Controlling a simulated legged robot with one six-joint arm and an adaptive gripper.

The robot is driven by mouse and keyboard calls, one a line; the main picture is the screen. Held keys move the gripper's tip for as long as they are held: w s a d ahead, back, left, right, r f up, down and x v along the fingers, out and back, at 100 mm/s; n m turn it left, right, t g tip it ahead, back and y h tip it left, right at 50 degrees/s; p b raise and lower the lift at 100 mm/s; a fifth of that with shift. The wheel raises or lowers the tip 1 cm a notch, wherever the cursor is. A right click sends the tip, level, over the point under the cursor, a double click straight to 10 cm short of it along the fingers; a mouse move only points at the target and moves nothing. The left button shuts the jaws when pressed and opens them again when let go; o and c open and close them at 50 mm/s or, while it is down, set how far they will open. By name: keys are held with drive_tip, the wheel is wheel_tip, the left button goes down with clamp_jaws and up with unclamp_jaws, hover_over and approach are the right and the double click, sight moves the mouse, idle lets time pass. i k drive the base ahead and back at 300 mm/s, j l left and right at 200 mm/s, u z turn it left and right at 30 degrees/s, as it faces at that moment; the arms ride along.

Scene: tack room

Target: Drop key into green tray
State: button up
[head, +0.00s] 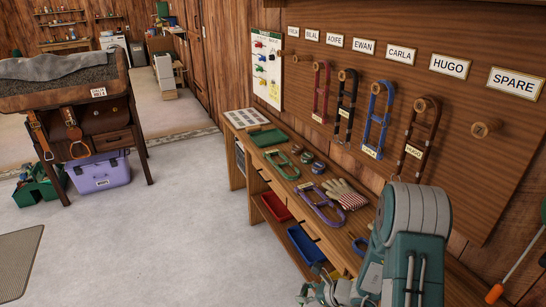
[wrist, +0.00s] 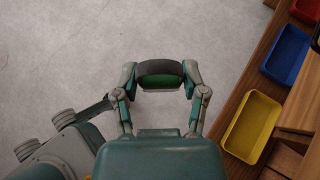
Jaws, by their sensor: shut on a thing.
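The green tray (head: 267,138) lies on the far part of the bench top in the head view, and it looks empty. My gripper (wrist: 160,82) is shut on a dark curved band with a green part (wrist: 160,81) in the wrist view. I cannot tell whether this held thing is the key. My gripper is over the grey floor, left of the bench, near the bottom of the head view, and the tray is well beyond it. Small coloured keys or tags hang on a white board (head: 267,70) on the wall.
The bench (head: 250,160) carries halters, brushes and a striped glove (head: 346,194). Below are red (head: 276,206), blue (head: 305,243) and yellow (wrist: 252,127) bins. Named halters hang on the wall above. A purple box (head: 101,172) stands under the saddle stand. The floor between is clear.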

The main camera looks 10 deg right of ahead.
sight(268, 135)
drive_tip(key=i+j+z, duration=0.15)
drive_tip(key=i+j, duration=0.3)
drive_tip(key=i+j+z, duration=0.15)
drive_tip(key=i+j, duration=0.3)
drive_tip(key=i+j+z, duration=0.15)
drive_tip(key=i+j, duration=0.4)
drive_tip(key=i+j+z, duration=0.15)
drive_tip(key=i+j, duration=0.25)
drive_tip(key=j, duration=0.25)
